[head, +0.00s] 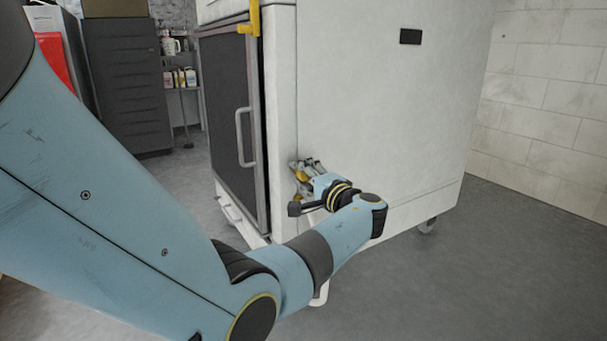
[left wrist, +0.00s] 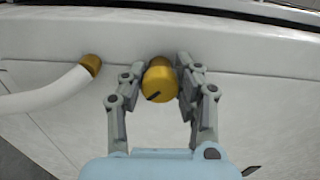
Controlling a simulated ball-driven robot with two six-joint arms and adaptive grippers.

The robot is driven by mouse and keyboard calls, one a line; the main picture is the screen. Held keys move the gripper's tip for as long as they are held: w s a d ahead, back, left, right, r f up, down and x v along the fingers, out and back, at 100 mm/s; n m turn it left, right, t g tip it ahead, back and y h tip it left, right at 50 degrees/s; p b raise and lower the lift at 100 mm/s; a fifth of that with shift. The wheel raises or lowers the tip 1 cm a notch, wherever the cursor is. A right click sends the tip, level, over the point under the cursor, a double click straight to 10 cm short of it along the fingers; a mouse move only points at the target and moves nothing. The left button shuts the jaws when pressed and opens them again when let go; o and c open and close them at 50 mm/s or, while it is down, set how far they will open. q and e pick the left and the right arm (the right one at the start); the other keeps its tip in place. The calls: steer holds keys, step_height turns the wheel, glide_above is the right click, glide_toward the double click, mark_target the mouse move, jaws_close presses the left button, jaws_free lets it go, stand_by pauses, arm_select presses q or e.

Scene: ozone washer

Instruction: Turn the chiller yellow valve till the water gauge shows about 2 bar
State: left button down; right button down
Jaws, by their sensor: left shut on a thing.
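The chiller (head: 375,105) is a large white cabinet on casters. Its yellow valve (left wrist: 158,84) is a round knob with a dark mark, on the white panel in the left wrist view. My left gripper (left wrist: 161,70) has one finger on each side of the knob and is shut on it. In the head view the left gripper (head: 303,170) reaches the chiller's side low near its front corner, and its fingers mostly hide the valve. No water gauge can be made out in either view. My right gripper is not in view.
A white hose (left wrist: 45,92) with a brass-coloured fitting (left wrist: 91,65) joins the panel left of the valve. The chiller's dark front door (head: 228,120) has a vertical handle (head: 242,138). Dark drawers (head: 125,85) stand behind at left. The floor (head: 480,270) at right is clear.

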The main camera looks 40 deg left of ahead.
arm_select(q)
steer(key=shift+d+f, duration=0.1)
stand_by(0.4)
steer(key=c, duration=0.9)
jaws_free()
steer(key=v, duration=0.7)
steer(key=shift+d, duration=0.2)
steer(key=shift+s, duration=0.1)
